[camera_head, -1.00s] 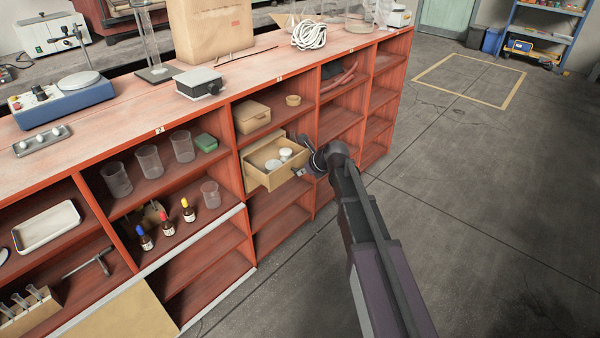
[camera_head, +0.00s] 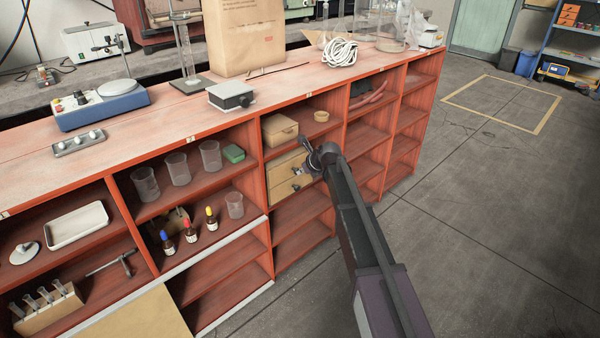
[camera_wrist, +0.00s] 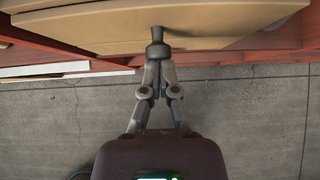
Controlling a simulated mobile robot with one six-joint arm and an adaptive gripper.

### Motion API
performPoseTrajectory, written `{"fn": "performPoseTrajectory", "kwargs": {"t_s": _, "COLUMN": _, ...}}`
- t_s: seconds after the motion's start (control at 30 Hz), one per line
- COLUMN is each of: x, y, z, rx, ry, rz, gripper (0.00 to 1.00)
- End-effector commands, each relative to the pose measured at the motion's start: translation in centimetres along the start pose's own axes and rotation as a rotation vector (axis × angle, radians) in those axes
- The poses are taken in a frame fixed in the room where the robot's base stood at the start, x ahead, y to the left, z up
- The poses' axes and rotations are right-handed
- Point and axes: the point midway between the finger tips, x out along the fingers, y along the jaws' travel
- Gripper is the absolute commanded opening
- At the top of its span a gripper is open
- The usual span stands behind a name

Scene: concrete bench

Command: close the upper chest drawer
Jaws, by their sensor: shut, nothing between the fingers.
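The small wooden chest (camera_head: 287,177) sits in a middle compartment of the red shelf unit. Its upper drawer (camera_head: 284,168) looks pushed in, about level with the lower drawer front, which carries a dark knob. My gripper (camera_head: 308,165) is at the right side of the chest front and hides part of it. In the wrist view, my gripper (camera_wrist: 157,45) is shut with its fingertips together, at or against the tan drawer front (camera_wrist: 215,25). No object is between the fingers. The wrist view does not show the drawer's inside.
The red shelf unit (camera_head: 262,170) surrounds the chest, with an upright divider just right of it. Open concrete floor (camera_head: 470,230) lies to the right.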

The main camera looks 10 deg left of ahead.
Motion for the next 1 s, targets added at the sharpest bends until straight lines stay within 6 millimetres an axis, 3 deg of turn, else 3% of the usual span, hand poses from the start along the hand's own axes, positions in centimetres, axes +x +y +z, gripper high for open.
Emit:
{"fn": "performPoseTrajectory", "kwargs": {"t_s": 0.13, "x": 0.3, "y": 0.1, "z": 0.6, "rx": 0.002, "ry": -0.013, "rz": 0.003, "gripper": 0.00}}
{"fn": "performPoseTrajectory", "kwargs": {"t_s": 0.37, "x": -0.9, "y": -0.2, "z": -0.5, "rx": 0.002, "ry": -0.009, "rz": 0.001, "gripper": 0.00}}
{"fn": "performPoseTrajectory", "kwargs": {"t_s": 0.57, "x": -2.8, "y": -0.5, "z": -2.3, "rx": 0.001, "ry": -0.004, "rz": 0.000, "gripper": 0.00}}
{"fn": "performPoseTrajectory", "kwargs": {"t_s": 1.0, "x": -8.0, "y": -0.6, "z": -2.1, "rx": 0.000, "ry": -0.002, "rz": 0.001, "gripper": 0.00}}
